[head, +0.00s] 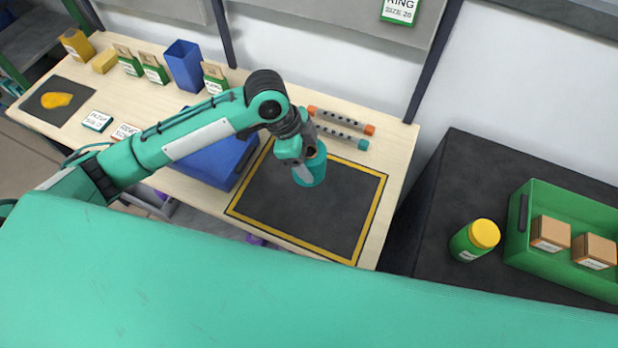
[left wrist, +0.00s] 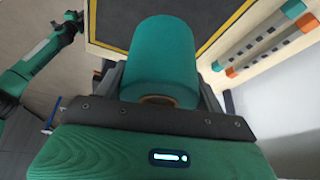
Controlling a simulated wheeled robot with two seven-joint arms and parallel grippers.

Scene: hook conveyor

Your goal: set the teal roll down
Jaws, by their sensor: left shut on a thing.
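The teal roll (head: 314,170) is over the dark mat (head: 270,200) with a yellow border on the workbench. My left gripper (head: 304,165) is shut on it. In the left wrist view the teal roll (left wrist: 163,60) sits between the two fingers, its brown core end facing the palm. I cannot tell whether its lower end touches the mat. My right gripper is not in view.
Two tubes with orange and teal ends (head: 342,121) lie behind the mat. A blue bin (head: 215,160) stands left of it. A dark table at right holds a yellow-lidded green jar (head: 474,240) and a green crate (head: 520,215) with boxes. The mat's right part is clear.

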